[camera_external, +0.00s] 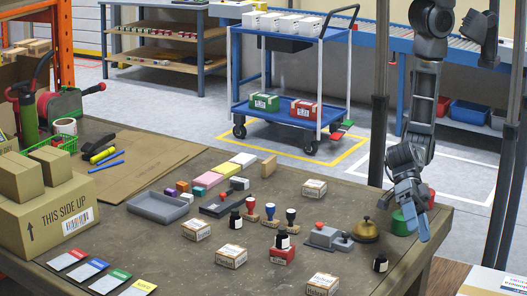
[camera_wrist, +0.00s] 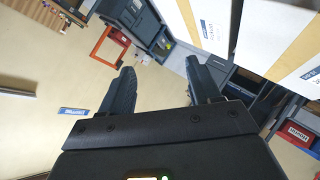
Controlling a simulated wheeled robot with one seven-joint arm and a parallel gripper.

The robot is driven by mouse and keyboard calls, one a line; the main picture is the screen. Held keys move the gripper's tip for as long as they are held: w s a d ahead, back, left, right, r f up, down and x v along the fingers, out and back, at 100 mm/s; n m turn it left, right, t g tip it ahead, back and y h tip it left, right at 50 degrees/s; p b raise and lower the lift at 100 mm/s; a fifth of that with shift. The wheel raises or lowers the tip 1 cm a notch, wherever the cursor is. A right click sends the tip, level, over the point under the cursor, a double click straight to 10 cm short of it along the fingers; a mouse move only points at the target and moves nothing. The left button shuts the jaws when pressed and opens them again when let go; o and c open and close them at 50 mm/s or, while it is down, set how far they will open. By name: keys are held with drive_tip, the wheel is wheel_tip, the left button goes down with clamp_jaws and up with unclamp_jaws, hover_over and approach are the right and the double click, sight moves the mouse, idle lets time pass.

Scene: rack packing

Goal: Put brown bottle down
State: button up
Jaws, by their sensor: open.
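Several small dark bottles with white labels stand on the brown table (camera_external: 130,225) in the external view. One dark bottle (camera_external: 282,240) appears to stand on a small red box (camera_external: 281,257). Another dark bottle (camera_external: 235,218) stands upright left of it, and a third dark bottle (camera_external: 380,264) is near the front right edge. They are too small to tell which is brown. My gripper (camera_external: 421,232) hangs at the table's right end, apart from these bottles. In the wrist view my gripper (camera_wrist: 163,80) is open with nothing between its fingers, and no bottle shows.
A brass bell (camera_external: 365,231) and a green round thing (camera_external: 402,224) are close to my gripper. A grey tray (camera_external: 158,207) and large cartons (camera_external: 45,208) are to the left. A blue cart (camera_external: 290,106) stands behind.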

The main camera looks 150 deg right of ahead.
drive_tip(key=s+f+m+t+h, duration=0.2)
drive_tip(key=s+f+m+t, duration=0.1)
drive_tip(key=s+m, duration=0.7)
drive_tip(key=s+d+m+h, duration=0.1)
drive_tip(key=s+d, duration=0.3)
drive_tip(key=s, duration=0.4)
drive_tip(key=s+d+r+m+t+h, duration=0.1)
drive_tip(key=s+d+m+h, duration=0.1)
drive_tip(key=s, duration=0.6)
drive_tip(key=s+d+r+m+h, duration=0.1)
drive_tip(key=s+d+m+h, duration=0.1)
drive_tip(key=s+d+m, duration=0.2)
drive_tip(key=shift+s+d+t, duration=0.1)
drive_tip(key=shift+s+d, duration=0.25)
drive_tip(key=shift+s, duration=0.3)
drive_tip(key=shift+s+d+t, duration=0.1)
drive_tip(key=shift+s+d, duration=0.25)
drive_tip(key=shift+s, duration=0.25)
drive_tip(key=shift+s+d+t, duration=0.1)
drive_tip(key=shift+s+d, duration=0.25)
drive_tip(key=shift+s, duration=0.3)
drive_tip(key=s+d+r, duration=0.5)
drive_tip(key=s+r, duration=0.1)
drive_tip(key=s, duration=0.2)
drive_tip(key=shift+d+r+m+t+h, duration=0.25)
drive_tip(key=shift+d+m+t+h, duration=0.05)
